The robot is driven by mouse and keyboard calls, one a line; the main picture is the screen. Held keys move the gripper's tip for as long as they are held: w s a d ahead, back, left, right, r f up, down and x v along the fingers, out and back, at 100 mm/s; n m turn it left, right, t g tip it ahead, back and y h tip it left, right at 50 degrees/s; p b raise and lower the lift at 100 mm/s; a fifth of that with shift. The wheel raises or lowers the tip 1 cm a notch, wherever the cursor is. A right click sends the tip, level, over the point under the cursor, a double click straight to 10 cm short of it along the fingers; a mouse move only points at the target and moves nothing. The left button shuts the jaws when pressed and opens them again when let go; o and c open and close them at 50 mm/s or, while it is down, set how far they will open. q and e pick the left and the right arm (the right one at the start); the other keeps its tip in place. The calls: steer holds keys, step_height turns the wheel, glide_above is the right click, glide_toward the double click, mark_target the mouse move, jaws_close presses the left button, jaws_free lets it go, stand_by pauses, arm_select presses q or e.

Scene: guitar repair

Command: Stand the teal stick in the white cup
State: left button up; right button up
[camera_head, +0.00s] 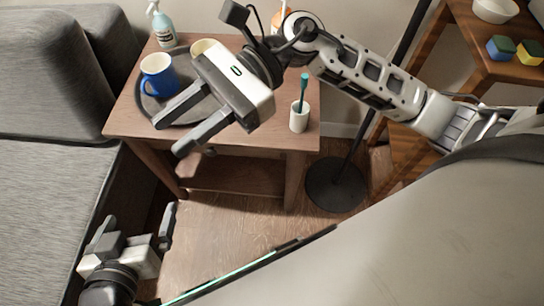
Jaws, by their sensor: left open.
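The teal stick (303,88) stands in the white cup (299,119), leaning slightly, with its thicker top above the rim. The cup is upright near the right edge of the wooden side table (240,141). Its lower end is hidden inside the cup. My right gripper (168,137) is over the table's middle, left of the cup and apart from it. Its two fingers point down-left, spread with nothing between them. My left gripper (136,220) is low at the left, over the floor beside the couch, with its fingers spread and empty.
A dark round tray (151,108) on the table holds a blue mug (159,77); my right gripper partly covers it. A soap bottle (162,27) stands at the back. A black stand base (336,186) is on the floor. A grey couch (45,170) borders the left.

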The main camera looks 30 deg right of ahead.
steer(key=w+r+m+t+y, duration=0.3)
steer(key=r+m+t+y, duration=0.25)
steer(key=m+t, duration=1)
steer(key=w+d+f+m+t+h, duration=0.3)
steer(key=d+m+t+h, duration=0.25)
steer(key=m, duration=1.25)
arm_select(q)
steer(key=shift+d, duration=0.15)
arm_select(e)
steer(key=s+d+f+m+g+h, duration=0.2)
steer(key=f+m+h, duration=0.3)
steer(key=f+m, duration=0.5)
steer(key=s+d+f+m+g+h, duration=0.3)
steer(key=s+d+f+m+h, duration=0.1)
steer(key=f+m, duration=0.7)
steer(key=s+m+h, duration=0.1)
steer(key=h, duration=0.1)
steer(key=shift+s+g+h, duration=0.2)
steer(key=shift+g+h, duration=0.1)
